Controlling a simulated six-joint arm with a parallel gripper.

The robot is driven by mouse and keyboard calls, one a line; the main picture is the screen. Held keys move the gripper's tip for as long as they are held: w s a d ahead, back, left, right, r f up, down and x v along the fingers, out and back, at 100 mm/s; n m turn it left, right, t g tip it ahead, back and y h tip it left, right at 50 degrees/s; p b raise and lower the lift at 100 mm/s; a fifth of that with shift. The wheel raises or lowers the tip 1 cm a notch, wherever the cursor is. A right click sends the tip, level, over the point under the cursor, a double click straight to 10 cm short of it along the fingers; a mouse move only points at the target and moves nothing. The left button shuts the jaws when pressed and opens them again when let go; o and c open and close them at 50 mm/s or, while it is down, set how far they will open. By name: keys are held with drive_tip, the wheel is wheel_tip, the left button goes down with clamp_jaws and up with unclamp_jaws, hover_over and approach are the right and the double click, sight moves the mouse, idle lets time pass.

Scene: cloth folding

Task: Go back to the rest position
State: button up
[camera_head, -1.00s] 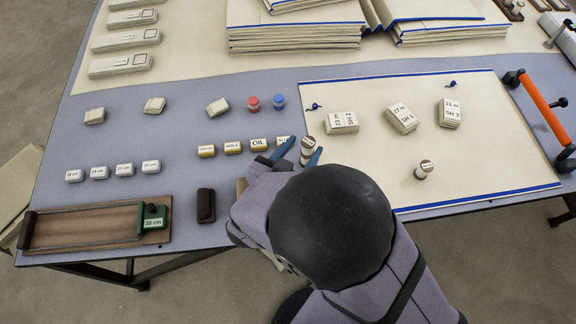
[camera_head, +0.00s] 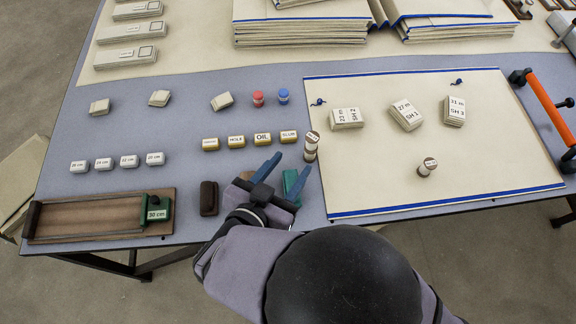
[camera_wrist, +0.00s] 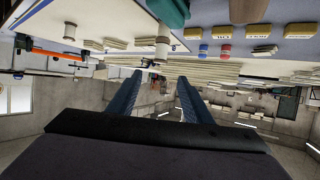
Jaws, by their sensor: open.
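My gripper (camera_head: 281,172) is open, with two blue fingers spread apart and nothing between them. It is above the front part of the table, left of the cream cloth (camera_head: 380,180) with blue edges. A small brown and white labelled cylinder (camera_head: 311,147) stands just beyond the right finger. A teal block (camera_head: 291,182) is partly hidden by the gripper. In the wrist view, the open fingers (camera_wrist: 155,85) point out toward the room, and the table is upside down at the top. My arm hides part of the table's front edge.
A dark brown block (camera_head: 208,198) stands left of the gripper. A wooden tray with a green 30 cm block (camera_head: 157,212) is further left. Yellow labelled blocks (camera_head: 263,139) lie beyond. An orange-handled bar (camera_head: 545,105) is at the right edge. The table between these is partly clear.

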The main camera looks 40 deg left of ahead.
wheel_tip(320, 180, up, 2)
drive_tip(key=g+y+p, duration=0.2)
drive_tip(key=g+p, duration=0.1)
drive_tip(key=g, duration=0.1)
hover_over(314, 139)
drive_tip(key=shift+r+m, duration=0.2)
drive_tip(key=shift+m, duration=0.1)
drive_tip(key=w+d+r+g+p, duration=0.1)
drive_tip(key=w+d+g+p, duration=0.15)
drive_tip(key=d, duration=0.55)
drive_tip(key=w+d+r+g+p, duration=0.1)
drive_tip(key=w+d+g+p, duration=0.15)
drive_tip(key=d, duration=0.55)
drive_tip(key=s+d+r+g+h+p, duration=0.1)
drive_tip(key=s+d, duration=0.3)
drive_tip(key=d, duration=0.6)
drive_tip(key=s+d+m+g+h+p, duration=0.1)
drive_tip(key=s+d+g+h, duration=0.2)
drive_tip(key=d, duration=0.8)
drive_tip(key=shift+s+d+r+m+h, duration=0.3)
drive_tip(key=shift+s+r, duration=0.05)
drive_tip(key=shift+s, duration=0.85)
